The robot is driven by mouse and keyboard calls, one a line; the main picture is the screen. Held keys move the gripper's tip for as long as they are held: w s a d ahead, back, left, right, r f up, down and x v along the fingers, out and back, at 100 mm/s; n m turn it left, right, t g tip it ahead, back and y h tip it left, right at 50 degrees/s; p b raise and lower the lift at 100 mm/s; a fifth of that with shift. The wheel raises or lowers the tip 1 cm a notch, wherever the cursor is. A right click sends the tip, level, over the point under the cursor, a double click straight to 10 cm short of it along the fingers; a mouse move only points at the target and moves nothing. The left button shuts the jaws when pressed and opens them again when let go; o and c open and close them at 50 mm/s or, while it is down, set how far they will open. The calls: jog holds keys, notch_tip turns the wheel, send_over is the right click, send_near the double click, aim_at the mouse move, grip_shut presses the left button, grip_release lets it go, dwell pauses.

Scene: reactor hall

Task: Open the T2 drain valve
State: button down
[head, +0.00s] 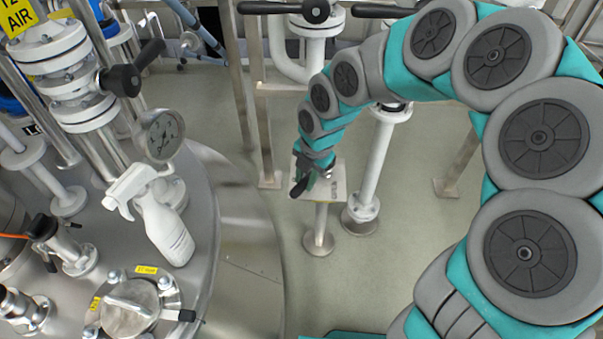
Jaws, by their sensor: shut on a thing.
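My gripper (314,178) is small in the head view, at the end of my arm in the middle of the picture. It is down at a pale plate (335,193) on top of a short metal post. A black handle (298,189) sticks out at the plate's left side, and my gripper is shut on it. The fingertips and most of the handle's mount are hidden by my wrist. No label reading T2 drain is legible, so I cannot confirm which valve this is or how far it is turned.
A tank top (240,225) fills the left, with a white spray bottle (165,228), a pressure gauge (161,135) and a black-handled valve (122,80) near a yellow AIR tag (17,17). A white vertical pipe (377,160) stands right of my gripper.

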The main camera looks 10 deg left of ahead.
jog(key=shift+d, duration=0.15)
jog(key=c, duration=0.7)
grip_release()
jog(key=shift+r, duration=0.15)
jog(key=shift+s+d+r, duration=0.15)
jog(key=shift+d+r, duration=0.05)
jog(key=shift+r, duration=1.05)
jog(key=shift+s+d+r, duration=0.1)
jog(key=shift+d+r, duration=0.15)
jog(key=shift+r, duration=0.95)
jog(key=shift+s+d+r, duration=0.15)
jog(key=shift+d+r, duration=0.05)
jog(key=shift+r, duration=1.05)
